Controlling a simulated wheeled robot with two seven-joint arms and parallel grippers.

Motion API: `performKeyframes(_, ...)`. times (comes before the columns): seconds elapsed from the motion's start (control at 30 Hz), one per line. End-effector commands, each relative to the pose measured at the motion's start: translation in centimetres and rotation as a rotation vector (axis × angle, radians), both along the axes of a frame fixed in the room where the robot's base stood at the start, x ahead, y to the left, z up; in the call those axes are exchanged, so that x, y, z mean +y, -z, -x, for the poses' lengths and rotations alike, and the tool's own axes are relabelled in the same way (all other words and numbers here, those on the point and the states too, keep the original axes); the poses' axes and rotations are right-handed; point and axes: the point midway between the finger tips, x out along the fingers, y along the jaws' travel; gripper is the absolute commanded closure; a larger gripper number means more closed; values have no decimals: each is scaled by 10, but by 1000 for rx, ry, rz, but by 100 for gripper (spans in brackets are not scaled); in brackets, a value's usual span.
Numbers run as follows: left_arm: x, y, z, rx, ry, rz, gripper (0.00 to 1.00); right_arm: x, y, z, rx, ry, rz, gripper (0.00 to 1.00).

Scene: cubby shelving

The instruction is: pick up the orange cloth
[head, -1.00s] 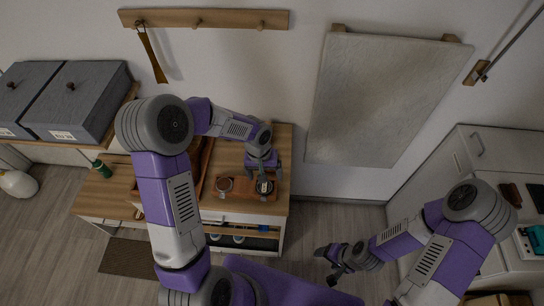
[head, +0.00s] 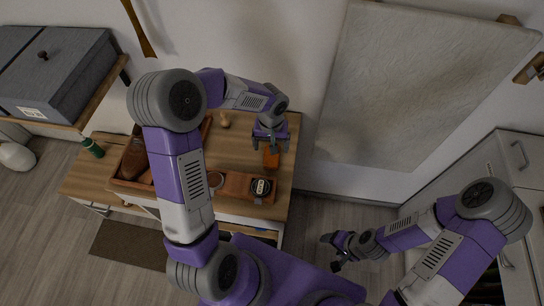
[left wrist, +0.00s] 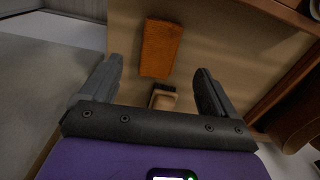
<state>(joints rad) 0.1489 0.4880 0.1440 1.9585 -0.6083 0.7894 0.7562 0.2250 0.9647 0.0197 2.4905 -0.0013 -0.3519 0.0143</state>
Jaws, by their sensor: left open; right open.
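The orange cloth (head: 271,159) is a small folded piece on the wooden cabinet top, partly hidden by my left gripper in the head view. In the left wrist view the cloth (left wrist: 161,48) lies ahead of the fingers, apart from them. My left gripper (head: 271,147) is open above the cabinet top; its two fingers (left wrist: 159,72) stand wide apart with nothing held. My right gripper (head: 337,258) is open and empty, low at the right, away from the cabinet.
A brown tray (head: 233,184) with a watch (head: 260,187) sits at the cabinet's front. A small wooden-handled brush (left wrist: 163,98) lies near the cloth. A wooden box (head: 127,184) holding brown shoes and a green can (head: 93,148) are left. A wall panel (head: 415,85) hangs right.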

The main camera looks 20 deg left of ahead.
Motion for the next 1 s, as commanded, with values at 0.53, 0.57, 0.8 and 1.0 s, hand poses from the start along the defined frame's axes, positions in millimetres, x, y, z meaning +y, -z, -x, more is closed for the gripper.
performKeyframes(0.53,-1,63,3,2,0,2,11,0,10,0,0,0,0,30)
performKeyframes(0.57,-1,63,3,1,0,1,11,0,10,0,0,0,0,30)
performKeyframes(0.8,-1,62,3,0,0,1,23,0,10,0,0,0,0,30)
performKeyframes(1.0,0,62,3,0,0,1,54,0,10,0,0,0,0,30)
